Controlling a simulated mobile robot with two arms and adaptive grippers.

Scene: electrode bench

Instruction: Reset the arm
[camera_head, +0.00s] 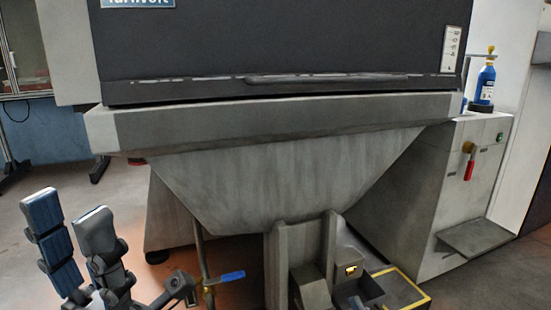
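My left gripper (68,208) is at the lower left of the head view, with its two dark, blue-grey padded fingers pointing up. The fingers are apart, with nothing between them. It is in front of the floor, left of the large grey machine (270,125), and appears clear of it. Most of my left arm is cut off by the bottom edge. My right gripper does not show.
The machine's hopper (290,180) narrows downward. A pipe valve with a blue lever (226,277) is near my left gripper. A yellow-edged tray (400,290) is at the bottom right. A grey cabinet (440,190) carries a blue bottle (485,84). Floor is open at the left.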

